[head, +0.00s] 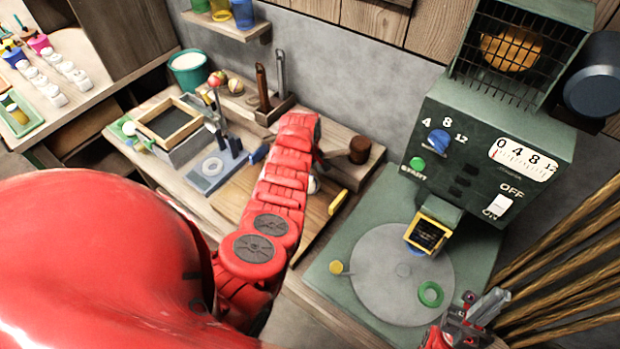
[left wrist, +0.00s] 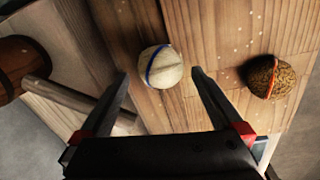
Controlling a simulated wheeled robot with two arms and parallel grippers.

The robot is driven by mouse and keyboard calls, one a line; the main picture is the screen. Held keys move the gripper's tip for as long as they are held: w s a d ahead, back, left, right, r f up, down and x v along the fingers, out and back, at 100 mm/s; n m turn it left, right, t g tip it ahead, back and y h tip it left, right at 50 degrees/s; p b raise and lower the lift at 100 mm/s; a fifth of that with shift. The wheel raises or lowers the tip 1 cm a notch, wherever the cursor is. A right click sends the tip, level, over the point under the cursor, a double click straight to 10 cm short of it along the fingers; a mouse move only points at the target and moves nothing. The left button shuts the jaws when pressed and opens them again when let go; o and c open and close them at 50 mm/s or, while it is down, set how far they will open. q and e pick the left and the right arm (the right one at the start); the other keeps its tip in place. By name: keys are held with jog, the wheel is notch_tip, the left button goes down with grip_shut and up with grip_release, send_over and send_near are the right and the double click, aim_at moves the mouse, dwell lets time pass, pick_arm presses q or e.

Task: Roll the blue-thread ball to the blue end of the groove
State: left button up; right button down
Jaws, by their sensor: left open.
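The blue-thread ball (left wrist: 160,62), cream with a blue band, rests on the wooden board (left wrist: 215,30) in the left wrist view. A pale part of a ball (head: 314,185) shows beside my arm in the head view. My left gripper (left wrist: 158,76) is open and empty, its fingers pointing toward the blue-thread ball, one to each side in the picture. I cannot tell whether they touch it. A brown speckled ball with an orange band (left wrist: 268,77) sits to the right. My right gripper (head: 478,312) is at the lower right; its jaw state is unclear. I cannot make out the groove clearly.
A wooden mallet (head: 360,150) lies beside the board, its handle close to my left gripper's finger in the wrist view. A yellow strip (head: 338,202) is at the board's right edge. A green machine with a grey disc (head: 385,265) stands to the right.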

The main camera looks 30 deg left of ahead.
pick_arm(q)
notch_tip(320, 180, up, 14)
jog(key=s, duration=0.1)
jog(key=shift+a+b, duration=0.2)
jog(key=shift+b, duration=0.1)
dwell(0.3)
